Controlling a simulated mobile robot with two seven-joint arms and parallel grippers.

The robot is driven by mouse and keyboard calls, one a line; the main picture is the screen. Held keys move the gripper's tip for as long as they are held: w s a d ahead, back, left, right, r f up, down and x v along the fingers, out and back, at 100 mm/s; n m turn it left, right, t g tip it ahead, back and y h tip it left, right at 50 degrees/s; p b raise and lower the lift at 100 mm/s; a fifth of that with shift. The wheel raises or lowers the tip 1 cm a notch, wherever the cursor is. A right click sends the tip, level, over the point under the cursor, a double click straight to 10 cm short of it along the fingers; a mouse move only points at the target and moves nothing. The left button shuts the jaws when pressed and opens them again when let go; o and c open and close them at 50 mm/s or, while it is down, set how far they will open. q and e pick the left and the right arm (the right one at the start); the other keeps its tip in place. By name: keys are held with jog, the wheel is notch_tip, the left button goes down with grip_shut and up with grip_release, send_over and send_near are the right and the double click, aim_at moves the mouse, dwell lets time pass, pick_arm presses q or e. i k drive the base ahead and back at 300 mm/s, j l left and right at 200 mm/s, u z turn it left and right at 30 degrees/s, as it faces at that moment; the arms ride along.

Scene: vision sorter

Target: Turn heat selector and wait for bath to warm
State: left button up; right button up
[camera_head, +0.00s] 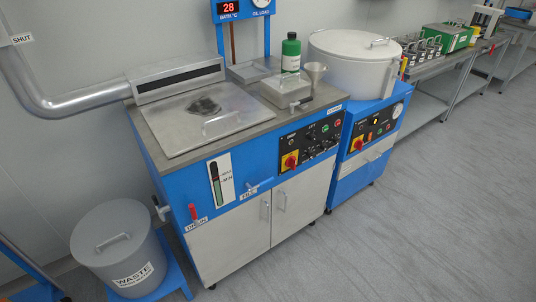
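The bath cabinet (232,175) is a blue bench unit with a closed steel lid (207,118) on top. Its front control panel (310,146) carries a red-and-yellow rotary switch (291,161), small dark knobs or buttons, and a red button or lamp at the right. The labels are too small to read, so I cannot tell which control is the heat selector or how it is set. The red display (229,9) above reads 28, labelled BATH °C. Neither of my grippers shows in the head view.
A grey waste bin (120,250) sits at left. The floor in front (400,220) is clear.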

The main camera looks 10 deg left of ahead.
aim_at(310, 153)
jog(key=i+l+u, duration=0.15)
jog(key=u, duration=0.2)
jog(key=i+l+u, duration=0.15)
jog(key=u, duration=0.15)
jog(key=i+l+u, duration=0.1)
jog(key=l+u, duration=0.25)
jog(key=i+l+u, duration=0.1)
jog(key=l+u, duration=0.15)
jog(key=l, duration=0.15)
jog(key=i+l+u, duration=0.1)
jog(key=l+u, duration=0.15)
jog(key=l, duration=0.15)
jog(key=i+l+u, duration=0.2)
jog(key=l, duration=2.5)
